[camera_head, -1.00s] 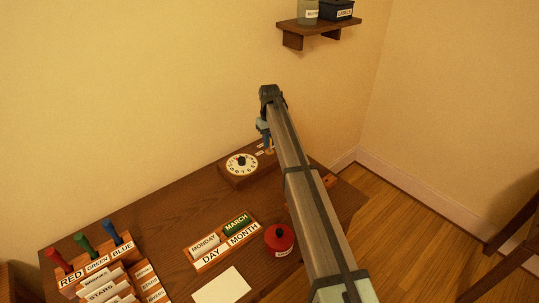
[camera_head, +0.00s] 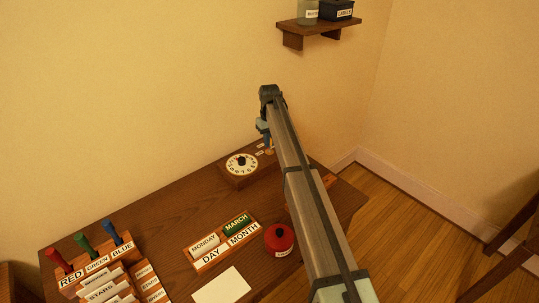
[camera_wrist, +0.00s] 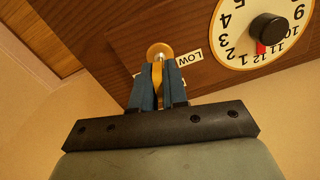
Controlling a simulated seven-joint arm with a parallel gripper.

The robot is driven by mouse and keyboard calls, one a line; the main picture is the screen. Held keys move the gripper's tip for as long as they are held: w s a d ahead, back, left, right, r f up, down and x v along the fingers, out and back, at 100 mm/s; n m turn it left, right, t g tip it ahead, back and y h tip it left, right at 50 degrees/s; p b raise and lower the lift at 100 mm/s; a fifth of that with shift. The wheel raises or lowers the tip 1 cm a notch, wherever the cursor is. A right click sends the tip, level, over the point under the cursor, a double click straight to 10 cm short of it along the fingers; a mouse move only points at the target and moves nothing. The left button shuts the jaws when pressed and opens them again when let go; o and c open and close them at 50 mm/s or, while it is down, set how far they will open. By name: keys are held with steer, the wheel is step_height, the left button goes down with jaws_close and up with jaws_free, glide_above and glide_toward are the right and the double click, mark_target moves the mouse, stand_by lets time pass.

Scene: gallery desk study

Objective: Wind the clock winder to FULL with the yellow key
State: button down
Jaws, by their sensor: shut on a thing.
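My gripper (camera_wrist: 158,84) is shut on the yellow key (camera_wrist: 157,74), whose shaft end meets the brass socket. How deep the key sits cannot be told. A white dial (camera_wrist: 232,32) with a black knob (camera_wrist: 268,28) and a red pointer is on the same wooden face. In the head view the dial (camera_head: 231,171) lies left of my gripper (camera_head: 267,146), which my arm partly hides.
A day and month holder (camera_head: 227,240) and a red round container (camera_head: 279,238) stand nearer on the desk. A stamp rack (camera_head: 97,261) is at the lower left. A wall shelf (camera_head: 318,27) is above. Bare desk (camera_head: 150,215) lies between.

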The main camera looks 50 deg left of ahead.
stand_by(0.5)
steer(key=shift+m, duration=1.5)
steer(key=shift+m, duration=1.1)
steer(key=c, duration=1.1)
jaws_free()
steer(key=shift+o, duration=0.4)
steer(key=o, duration=0.4)
steer(key=shift+o, duration=0.2)
steer(key=shift+r, duration=0.2)
